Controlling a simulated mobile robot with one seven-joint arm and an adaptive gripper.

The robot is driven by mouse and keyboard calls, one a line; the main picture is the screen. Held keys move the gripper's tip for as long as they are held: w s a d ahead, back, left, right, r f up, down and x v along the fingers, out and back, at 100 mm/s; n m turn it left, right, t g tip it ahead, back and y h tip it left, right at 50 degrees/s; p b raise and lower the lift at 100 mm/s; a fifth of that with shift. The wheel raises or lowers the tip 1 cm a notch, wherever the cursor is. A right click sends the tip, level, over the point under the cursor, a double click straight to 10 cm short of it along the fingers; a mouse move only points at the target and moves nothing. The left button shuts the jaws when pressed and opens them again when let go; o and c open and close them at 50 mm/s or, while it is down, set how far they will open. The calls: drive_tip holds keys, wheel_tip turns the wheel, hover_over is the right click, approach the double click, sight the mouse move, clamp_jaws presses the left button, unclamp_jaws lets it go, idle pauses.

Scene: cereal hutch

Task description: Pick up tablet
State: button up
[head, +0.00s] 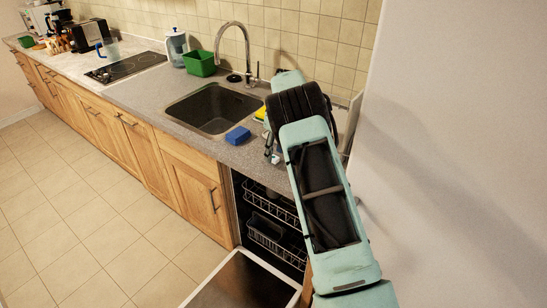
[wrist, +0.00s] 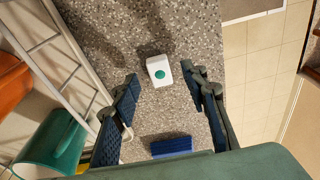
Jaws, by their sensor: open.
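The tablet (wrist: 159,70) is a small white block with a green round spot on top. It lies on the speckled grey counter (wrist: 185,25) in the wrist view. My gripper (wrist: 160,73) is open, its two dark fingers spread to the left and right of the tablet in the picture, with nothing held. A gap shows between the tablet and each finger; the height of the fingertips above the counter is hard to tell. In the head view my arm covers most of the gripper, and I cannot make out the tablet clearly.
A blue sponge (head: 238,135) lies by the sink (head: 214,108); a blue block (wrist: 171,146) shows below the tablet in the wrist view. A white rack (wrist: 62,42) and a green mug (wrist: 50,143) are to the left. The dishwasher door (head: 240,280) hangs open.

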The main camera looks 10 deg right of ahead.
drive_tip(key=shift+w+a+f, duration=0.1)
drive_tip(key=shift+f, duration=0.7)
drive_tip(key=shift+c, duration=0.5)
drive_tip(key=c, duration=0.8)
drive_tip(key=shift+c, duration=0.2)
